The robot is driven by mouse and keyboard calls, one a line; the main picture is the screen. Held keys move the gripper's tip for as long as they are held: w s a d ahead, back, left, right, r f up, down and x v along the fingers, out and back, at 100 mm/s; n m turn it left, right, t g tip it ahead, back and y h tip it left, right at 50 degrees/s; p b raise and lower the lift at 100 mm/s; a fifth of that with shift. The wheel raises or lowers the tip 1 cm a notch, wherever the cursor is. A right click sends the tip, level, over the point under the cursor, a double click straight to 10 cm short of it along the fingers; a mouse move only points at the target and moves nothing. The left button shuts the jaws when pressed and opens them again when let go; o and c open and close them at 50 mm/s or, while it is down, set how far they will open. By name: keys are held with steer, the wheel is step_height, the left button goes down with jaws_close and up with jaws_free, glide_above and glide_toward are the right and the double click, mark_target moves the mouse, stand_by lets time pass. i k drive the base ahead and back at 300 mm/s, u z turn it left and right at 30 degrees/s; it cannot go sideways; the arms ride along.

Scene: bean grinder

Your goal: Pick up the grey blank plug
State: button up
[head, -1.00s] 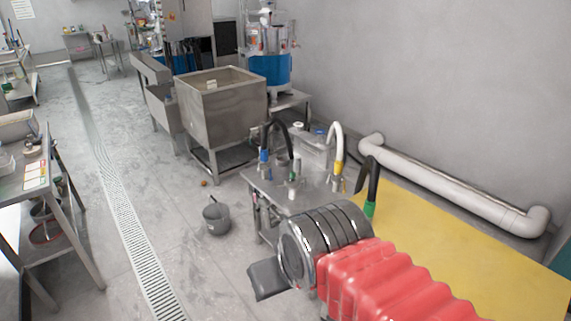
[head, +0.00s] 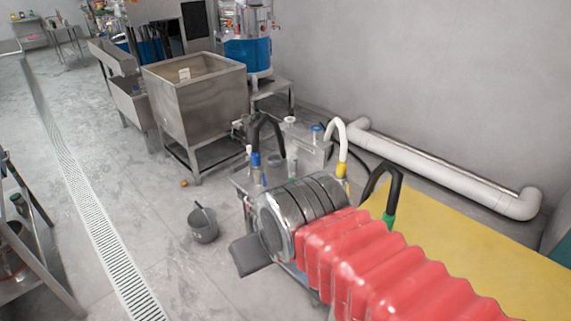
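I cannot pick out the grey blank plug with certainty. A steel table (head: 240,183) stands in the middle, partly hidden behind my arm. On it are fittings with hoses: a black hose with a blue collar (head: 256,160), a white hose with a yellow collar (head: 342,170) and a black hose with a green collar (head: 389,220). A white cap (head: 290,120) and a blue cap (head: 316,128) show behind them. My red-sleeved arm ends in a ringed metal part over the table's near side. A dark grey flat piece juts out at its left; my fingertips cannot be made out.
A grey bucket (head: 203,230) stands on the floor left of the table. A steel sink (head: 195,100) and a blue-banded machine (head: 247,55) are behind. A yellow surface (head: 460,235) lies right, before a white wall pipe (head: 440,178). The floor drain (head: 90,215) runs along the left.

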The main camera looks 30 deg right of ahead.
mark_target(293, 161)
steer(key=i, duration=1.5)
